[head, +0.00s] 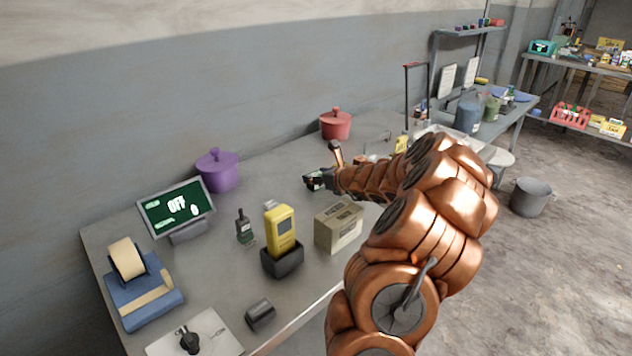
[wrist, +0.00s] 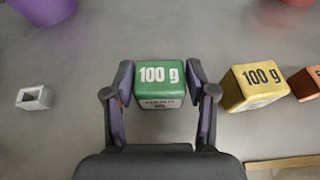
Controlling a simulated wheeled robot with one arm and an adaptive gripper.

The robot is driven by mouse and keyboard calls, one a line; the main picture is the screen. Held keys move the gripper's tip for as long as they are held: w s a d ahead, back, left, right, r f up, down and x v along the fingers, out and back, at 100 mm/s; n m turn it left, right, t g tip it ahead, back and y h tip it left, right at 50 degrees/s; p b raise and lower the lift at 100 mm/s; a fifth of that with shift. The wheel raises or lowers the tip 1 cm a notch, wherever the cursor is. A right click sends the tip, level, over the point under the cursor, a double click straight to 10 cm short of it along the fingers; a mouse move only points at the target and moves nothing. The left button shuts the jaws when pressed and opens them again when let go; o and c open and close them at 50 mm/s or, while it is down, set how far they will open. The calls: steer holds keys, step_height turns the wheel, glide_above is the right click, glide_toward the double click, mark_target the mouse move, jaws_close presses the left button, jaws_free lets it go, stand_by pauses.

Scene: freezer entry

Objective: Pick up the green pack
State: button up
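The green pack (wrist: 160,86), a small block marked 100 g, rests on the grey table in the wrist view. My gripper (wrist: 160,70) is open around it, with one finger on its left and one on its right. Narrow strips of table show between the pack and the fingers, so they look apart from it. In the head view my gripper (head: 325,166) is low over the table, left of my arm. A bit of the green pack (head: 313,181) shows there, mostly hidden by the gripper.
A yellow 100 g pack (wrist: 256,87) stands just right of my right finger, with an orange pack (wrist: 306,84) beyond. A small grey hollow block (wrist: 34,97) lies left. A cardboard box (head: 338,227), yellow device (head: 280,229), purple pot (head: 217,172) and red pot (head: 336,125) share the table.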

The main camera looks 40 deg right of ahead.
steer(key=c, duration=0.7)
